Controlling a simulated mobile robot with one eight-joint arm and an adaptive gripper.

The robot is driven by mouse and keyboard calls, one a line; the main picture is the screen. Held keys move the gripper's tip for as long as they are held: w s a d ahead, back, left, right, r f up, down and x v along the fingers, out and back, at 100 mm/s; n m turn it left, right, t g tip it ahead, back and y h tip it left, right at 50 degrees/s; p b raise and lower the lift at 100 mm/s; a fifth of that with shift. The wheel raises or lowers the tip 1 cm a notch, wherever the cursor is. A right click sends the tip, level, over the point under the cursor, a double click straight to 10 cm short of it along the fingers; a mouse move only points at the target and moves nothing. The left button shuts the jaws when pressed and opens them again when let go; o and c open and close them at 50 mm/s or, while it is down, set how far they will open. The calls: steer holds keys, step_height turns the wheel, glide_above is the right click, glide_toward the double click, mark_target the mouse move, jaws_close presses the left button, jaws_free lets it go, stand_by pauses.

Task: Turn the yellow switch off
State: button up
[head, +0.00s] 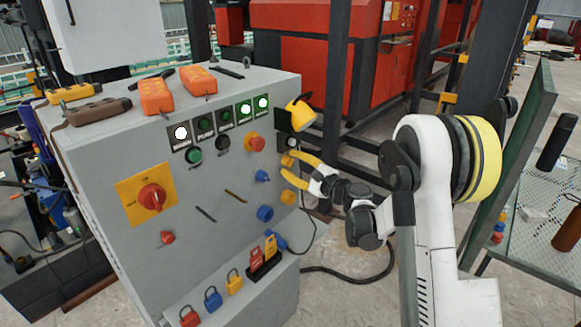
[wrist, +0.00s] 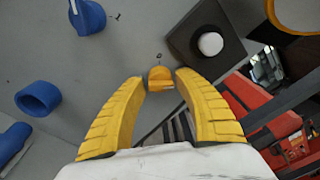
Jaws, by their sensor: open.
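The yellow switch (head: 287,161) is a small knob near the right edge of the grey control panel (head: 215,180), just below a black box. My gripper (head: 286,163) has yellow fingers and is open, reaching to the panel from the right. It also shows in the wrist view (wrist: 160,88). I cannot tell how far the tips are from the panel. The switch's on or off position is too small to tell.
A black box with a white button (wrist: 210,43) sits close to the switch. A blue knob (head: 262,176) and blue socket (head: 265,213) are to the left. A yellow lamp (head: 300,114) juts out above. A dark metal frame (head: 335,110) stands behind the panel's right edge.

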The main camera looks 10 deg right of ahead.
steer(key=shift+w, duration=0.1)
jaws_close()
steer(key=shift+n, duration=0.4)
steer(key=n, duration=0.3)
steer(key=shift+n, duration=0.4)
steer(key=n+y, duration=0.1)
steer(key=n, duration=0.3)
steer(key=shift+n, duration=0.4)
steer(key=n, duration=0.4)
steer(key=shift+r+n+y, duration=0.1)
steer(key=shift+n+y, duration=0.2)
steer(key=shift+n, duration=0.1)
steer(key=n, duration=0.4)
steer(key=shift+n+y, duration=0.3)
steer(key=shift+r+n, duration=0.1)
steer(key=shift+n, duration=0.2)
